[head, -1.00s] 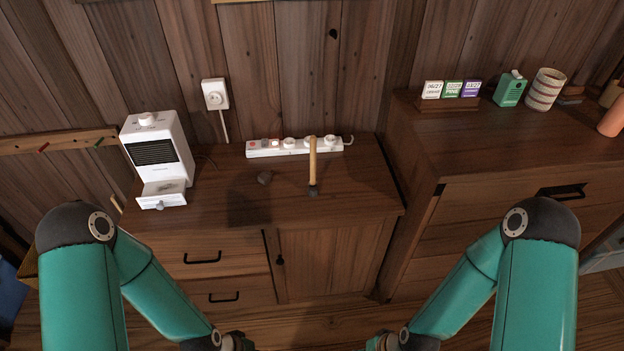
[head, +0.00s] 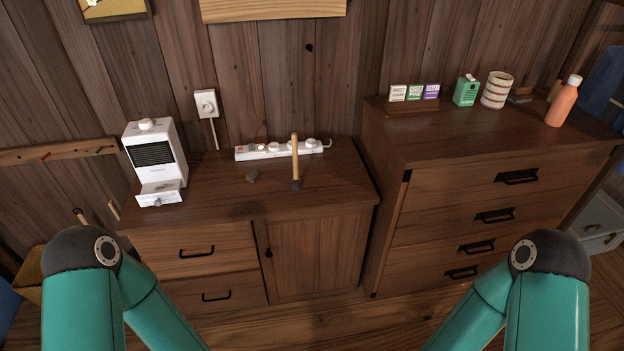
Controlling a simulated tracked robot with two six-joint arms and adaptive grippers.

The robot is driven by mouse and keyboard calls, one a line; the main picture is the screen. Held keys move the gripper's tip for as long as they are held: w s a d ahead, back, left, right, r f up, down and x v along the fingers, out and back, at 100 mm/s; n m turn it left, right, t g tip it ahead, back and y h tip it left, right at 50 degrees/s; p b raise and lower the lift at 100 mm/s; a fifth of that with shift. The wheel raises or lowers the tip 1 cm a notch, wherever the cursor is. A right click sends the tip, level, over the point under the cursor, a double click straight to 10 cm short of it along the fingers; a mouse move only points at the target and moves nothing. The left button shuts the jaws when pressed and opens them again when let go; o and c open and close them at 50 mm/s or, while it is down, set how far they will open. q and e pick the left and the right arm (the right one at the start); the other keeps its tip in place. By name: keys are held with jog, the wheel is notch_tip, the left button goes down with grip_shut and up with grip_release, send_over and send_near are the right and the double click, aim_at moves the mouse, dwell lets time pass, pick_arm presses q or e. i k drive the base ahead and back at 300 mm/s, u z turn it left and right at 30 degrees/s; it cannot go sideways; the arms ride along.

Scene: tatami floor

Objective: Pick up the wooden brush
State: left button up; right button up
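The wooden brush (head: 295,162) is on the low wooden cabinet (head: 225,202), right of its middle. It has a pale, slim wooden handle and a small dark end nearest me. Its handle overlaps the white power strip (head: 245,154) in the picture; I cannot tell whether it stands or leans. Both my arms come in from the bottom corners, well short of the cabinet. Both grippers are below the frame edge and hidden.
A white grinder-like machine (head: 152,152) with an open tray stands at the cabinet's left. A small dark lump (head: 253,176) lies left of the brush. A taller chest (head: 440,150) on the right bears small boxes, a green container (head: 466,92) and an orange bottle (head: 564,104).

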aim_at(296, 186)
jog(key=z, duration=0.65)
jog(key=i, duration=1.15)
jog(key=u, duration=1.5)
jog(key=k, duration=0.75)
jog(key=u, duration=0.15)
jog(key=i, duration=0.6)
jog(key=z, duration=0.05)
